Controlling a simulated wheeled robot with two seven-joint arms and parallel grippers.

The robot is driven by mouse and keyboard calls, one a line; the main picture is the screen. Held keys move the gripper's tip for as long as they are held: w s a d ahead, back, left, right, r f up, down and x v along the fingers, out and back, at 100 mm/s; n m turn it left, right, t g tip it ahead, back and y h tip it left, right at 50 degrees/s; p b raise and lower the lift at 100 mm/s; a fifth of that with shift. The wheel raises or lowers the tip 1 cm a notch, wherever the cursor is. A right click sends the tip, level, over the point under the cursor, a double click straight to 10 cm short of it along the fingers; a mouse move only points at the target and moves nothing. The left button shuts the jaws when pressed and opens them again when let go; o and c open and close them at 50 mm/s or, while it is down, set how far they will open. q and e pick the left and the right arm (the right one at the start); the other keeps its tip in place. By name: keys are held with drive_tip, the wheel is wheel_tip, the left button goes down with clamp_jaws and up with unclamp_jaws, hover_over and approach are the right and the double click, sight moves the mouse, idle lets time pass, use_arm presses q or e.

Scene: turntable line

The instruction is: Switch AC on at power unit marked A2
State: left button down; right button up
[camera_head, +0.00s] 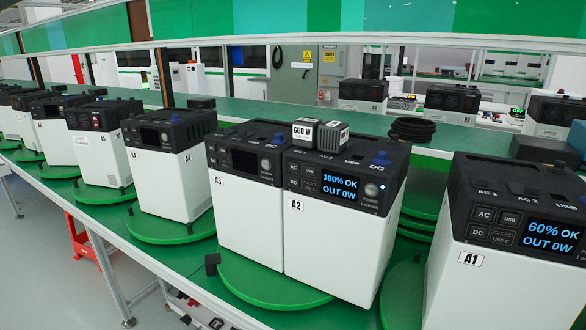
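The power unit marked A2 (335,235) stands upright near the middle, with a white body and a black top. Its screen (340,187) is lit and reads "100% OK" and "OUT 0W". A block of small buttons lies left of the screen. The upper left one, at the AC button's place on A1, is the AC button (293,168); its marking is too small to read surely. The round POWER button (371,190) to the right shows a pale light. Neither of my grippers is in view.
Unit A3 (242,225) stands close against A2 on the same green turntable (255,283), its screen dark. A1 (480,290), reading "60% OK", stands at right. Two small blocks, one marked "600 W" (305,131), sit atop A2 and A3. A coiled black cable (412,129) lies behind.

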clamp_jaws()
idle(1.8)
